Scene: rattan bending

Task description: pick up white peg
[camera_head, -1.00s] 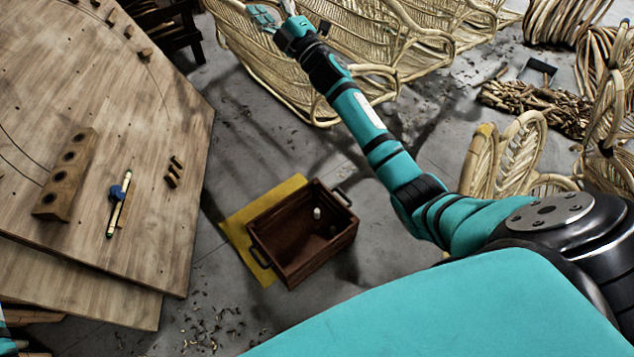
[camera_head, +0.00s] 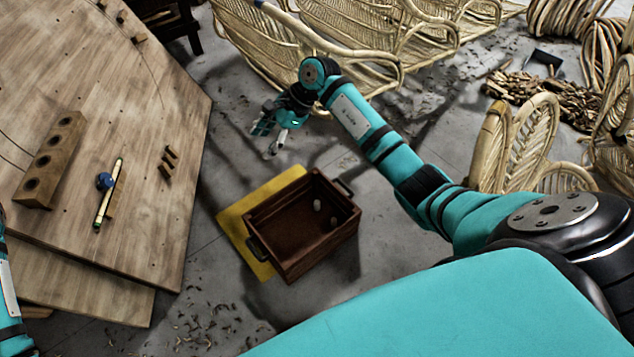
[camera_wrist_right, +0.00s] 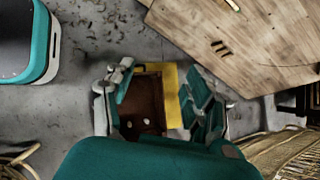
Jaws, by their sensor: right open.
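Two small pale pegs lie inside the brown wooden crate (camera_head: 268,213) in the head view. One white peg (camera_head: 317,204) is near the crate's middle right and the other pale peg (camera_head: 333,221) is close to the right wall. My right gripper (camera_head: 268,142) is open and empty, above and beyond the crate's far left side. In the right wrist view, the open fingers (camera_wrist_right: 160,100) frame the crate (camera_wrist_right: 145,88), with the two pegs (camera_wrist_right: 147,121) low inside it. My left gripper is out of view; only part of my left arm shows at the left edge.
The crate stands on a yellow mat (camera_head: 233,222) on the grey floor. A wooden worktable (camera_head: 130,150) at left holds a drilled block (camera_head: 50,158), a pale rod with a blue knob (camera_head: 108,192) and small brown pegs. Rattan chairs (camera_head: 515,140) stand around the back and right.

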